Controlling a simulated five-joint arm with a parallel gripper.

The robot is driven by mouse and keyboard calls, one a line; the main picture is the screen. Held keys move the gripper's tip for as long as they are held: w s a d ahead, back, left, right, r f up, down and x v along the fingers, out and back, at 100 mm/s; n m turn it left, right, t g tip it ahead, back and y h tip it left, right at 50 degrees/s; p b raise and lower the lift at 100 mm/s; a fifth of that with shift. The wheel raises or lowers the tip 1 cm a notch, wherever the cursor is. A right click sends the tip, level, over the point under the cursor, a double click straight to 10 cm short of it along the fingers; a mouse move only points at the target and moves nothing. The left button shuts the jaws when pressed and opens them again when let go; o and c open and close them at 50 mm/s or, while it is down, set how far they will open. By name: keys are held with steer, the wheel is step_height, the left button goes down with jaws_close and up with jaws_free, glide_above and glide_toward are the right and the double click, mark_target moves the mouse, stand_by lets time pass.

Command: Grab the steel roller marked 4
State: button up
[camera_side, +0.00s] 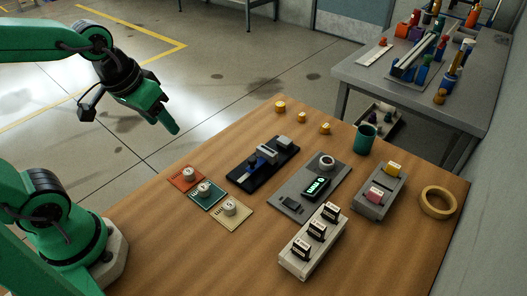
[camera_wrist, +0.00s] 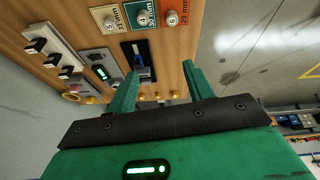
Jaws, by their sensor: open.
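Three steel rollers stand on coloured cards at the table's left edge. The roller marked 4 (camera_side: 204,188) is on the middle, teal card (camera_side: 213,199); it also shows at the top of the wrist view (camera_wrist: 143,18). A roller marked 5 (camera_side: 230,207) is on the yellow card, and a roller marked 6 (camera_wrist: 171,17) is on the red card (camera_side: 181,181). My gripper (camera_side: 173,129) is open and empty, raised in the air well apart from the rollers. Its two fingers (camera_wrist: 160,74) show spread in the wrist view.
Beside the cards lie a black fixture (camera_side: 240,176) and a grey panel with a lit display (camera_side: 317,187). A pale block with several black-and-white pieces (camera_side: 297,264) stands in front. A green cup (camera_side: 365,139) and tape ring (camera_side: 438,202) are farther right. The near tabletop is bare.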

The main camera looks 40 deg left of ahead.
mark_target(203, 187)
steer(key=shift+w+d+f+n+g, duration=0.7)
steer(key=shift+w+f, duration=0.1)
steer(key=shift+f, duration=1.4)
steer(key=shift+w+d+f+n+g, duration=0.55)
steer(key=shift+w+d+f+g, duration=0.2)
steer(key=shift+f, duration=1.4)
steer(key=shift+w+d+f+n+g, duration=0.7)
steer(key=shift+w+f, duration=0.1)
steer(key=shift+f, duration=2.7)
steer(key=shift+s+a+f, duration=0.1)
steer(key=shift+f, duration=1.2)
steer(key=shift+s+f, duration=0.1)
steer(key=shift+f, duration=1.15)
jaws_close()
